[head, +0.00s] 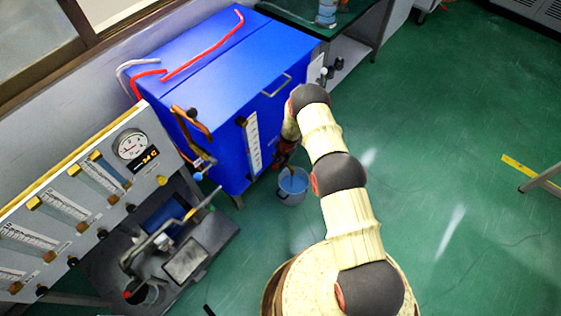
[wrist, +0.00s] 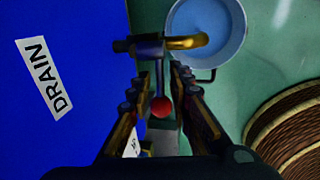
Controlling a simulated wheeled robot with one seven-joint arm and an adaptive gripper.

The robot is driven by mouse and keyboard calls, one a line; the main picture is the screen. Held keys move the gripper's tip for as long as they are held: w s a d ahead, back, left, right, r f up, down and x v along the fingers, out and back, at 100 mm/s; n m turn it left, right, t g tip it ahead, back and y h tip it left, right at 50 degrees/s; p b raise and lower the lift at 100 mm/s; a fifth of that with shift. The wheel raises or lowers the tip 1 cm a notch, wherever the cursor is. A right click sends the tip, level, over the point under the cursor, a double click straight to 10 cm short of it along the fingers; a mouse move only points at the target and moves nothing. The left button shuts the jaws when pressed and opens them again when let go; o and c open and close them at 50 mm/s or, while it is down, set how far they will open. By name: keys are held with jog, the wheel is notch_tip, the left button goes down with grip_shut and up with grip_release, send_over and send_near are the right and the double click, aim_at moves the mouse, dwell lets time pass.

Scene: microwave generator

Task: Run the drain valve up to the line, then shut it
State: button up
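The drain valve (wrist: 148,46) sticks out from the blue cabinet (wrist: 60,130) beside a white DRAIN label (wrist: 44,78). Its brass spout (wrist: 187,42) points right, over a bucket (wrist: 246,30). The valve's lever ends in a red knob (wrist: 161,107) and points toward my wrist camera. My gripper (wrist: 158,80) is open, one finger on each side of the lever and knob, with gaps visible. In the head view my gripper (head: 285,150) is at the cabinet's front, above the bucket (head: 292,199). The bucket looks blue inside; I cannot make out a line in it.
A white scale strip (head: 253,143) is mounted on the cabinet front, left of my gripper. A gauge panel (head: 80,200) and a bench with metal parts (head: 185,255) stand at the left. Red hoses (head: 205,50) lie on the cabinet.

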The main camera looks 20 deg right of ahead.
grip_shut()
dwell(0.6)
